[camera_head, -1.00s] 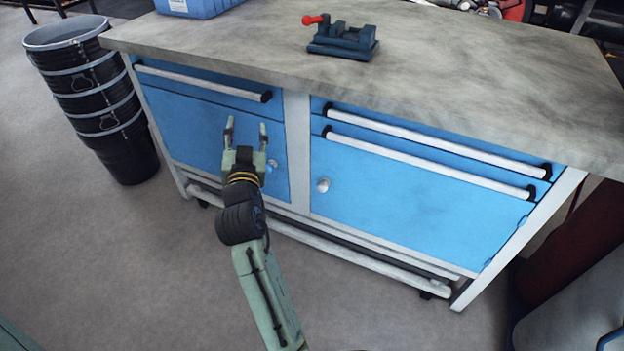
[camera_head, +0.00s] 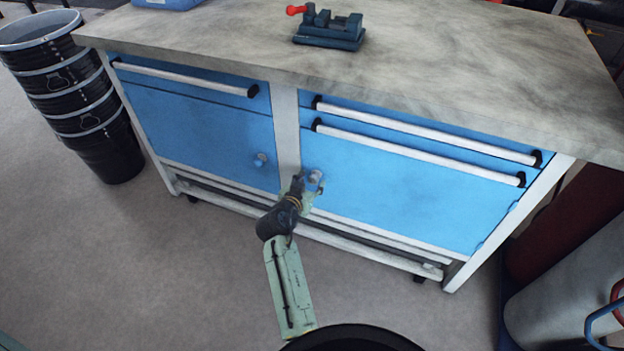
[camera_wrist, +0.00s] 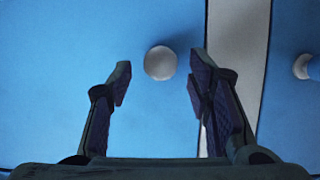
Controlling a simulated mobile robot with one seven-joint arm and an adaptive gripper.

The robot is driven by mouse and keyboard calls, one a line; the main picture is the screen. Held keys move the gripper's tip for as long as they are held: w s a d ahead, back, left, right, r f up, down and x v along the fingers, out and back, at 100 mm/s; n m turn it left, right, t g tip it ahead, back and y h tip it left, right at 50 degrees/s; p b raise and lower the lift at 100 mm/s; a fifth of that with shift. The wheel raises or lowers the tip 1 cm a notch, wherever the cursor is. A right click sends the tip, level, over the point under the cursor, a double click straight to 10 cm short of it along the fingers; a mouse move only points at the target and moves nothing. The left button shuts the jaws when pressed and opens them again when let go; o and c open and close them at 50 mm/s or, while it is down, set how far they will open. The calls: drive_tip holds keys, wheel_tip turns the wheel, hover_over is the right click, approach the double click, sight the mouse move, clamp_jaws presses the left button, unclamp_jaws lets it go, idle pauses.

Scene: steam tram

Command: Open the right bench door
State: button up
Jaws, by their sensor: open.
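The right bench door (camera_head: 410,188) is blue and shut, below two drawers with long white handles. Its round silver knob (camera_head: 316,177) sits near the door's left edge, partly covered by my gripper (camera_head: 308,182). In the wrist view the knob (camera_wrist: 160,63) appears between the two fingertips of my gripper (camera_wrist: 160,68), which are spread apart with a gap on each side. I see no contact with the knob.
The left bench door (camera_head: 200,125) is shut, and its knob (camera_head: 261,160) lies across a grey post (camera_head: 287,125). The worktop (camera_head: 430,60) carries a vise (camera_head: 330,30). Black buckets (camera_head: 85,110) stand at left, a grey cylinder (camera_head: 560,300) at right. The floor in front is clear.

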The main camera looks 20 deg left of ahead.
drive_tip(key=shift+x, duration=0.9)
clamp_jaws()
